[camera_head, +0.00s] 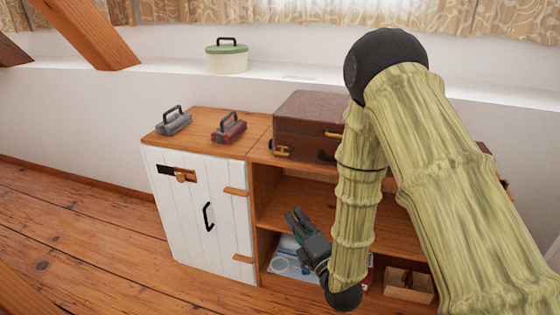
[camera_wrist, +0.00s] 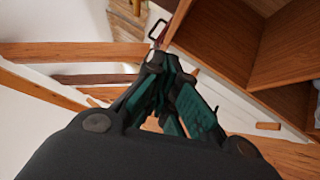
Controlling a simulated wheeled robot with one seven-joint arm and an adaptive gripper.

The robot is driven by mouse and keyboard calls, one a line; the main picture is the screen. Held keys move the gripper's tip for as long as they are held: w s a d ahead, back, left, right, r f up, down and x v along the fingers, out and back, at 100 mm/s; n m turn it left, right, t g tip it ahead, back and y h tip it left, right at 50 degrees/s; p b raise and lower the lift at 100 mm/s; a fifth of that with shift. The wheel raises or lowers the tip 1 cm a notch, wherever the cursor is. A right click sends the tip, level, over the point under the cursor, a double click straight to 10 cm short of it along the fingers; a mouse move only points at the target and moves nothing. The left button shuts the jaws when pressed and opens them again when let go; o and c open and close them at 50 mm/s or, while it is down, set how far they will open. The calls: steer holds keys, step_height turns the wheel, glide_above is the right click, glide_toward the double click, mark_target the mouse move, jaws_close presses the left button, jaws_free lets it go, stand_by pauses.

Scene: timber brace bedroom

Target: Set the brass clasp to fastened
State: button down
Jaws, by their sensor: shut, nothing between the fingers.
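A brown suitcase (camera_head: 310,108) lies flat on top of the wooden cabinet in the head view, partly hidden by my arm. Brass fittings show on its front: a brass clasp (camera_head: 281,150) near the left corner and a brass piece (camera_head: 333,134) further right. The state of each is too small to tell. My gripper (camera_head: 295,215) is in front of the open shelves, below and apart from the suitcase. Its fingers are shut and empty. In the wrist view my gripper (camera_wrist: 165,62) points toward the cabinet, and no clasp is clear there.
A grey case (camera_head: 173,123) and a dark red case (camera_head: 229,130) stand on the cabinet (camera_head: 205,118). Its white door (camera_head: 185,225) has a black handle and a wooden latch. A wooden box (camera_head: 408,285) sits low right. A green-lidded tub (camera_head: 227,60) stands on the ledge.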

steer(key=shift+n+t+y, duration=0.3)
steer(key=shift+n+y, duration=0.3)
steer(key=shift+n, duration=0.3)
steer(key=r, duration=0.2)
steer(key=a+r, duration=0.1)
steer(key=r, duration=0.1)
steer(key=shift+w, duration=0.1)
steer(key=w+d+r+x, duration=0.1)
steer(key=d+x, duration=0.1)
steer(key=x, duration=1)
steer(key=shift+w+d, duration=0.15)
steer(key=shift+w, duration=0.2)
steer(key=shift+r, duration=0.1)
steer(key=shift+r, duration=0.1)
steer(key=shift+r+m+p, duration=0.3)
steer(key=shift+r+p, duration=0.05)
steer(key=shift+p, duration=0.2)
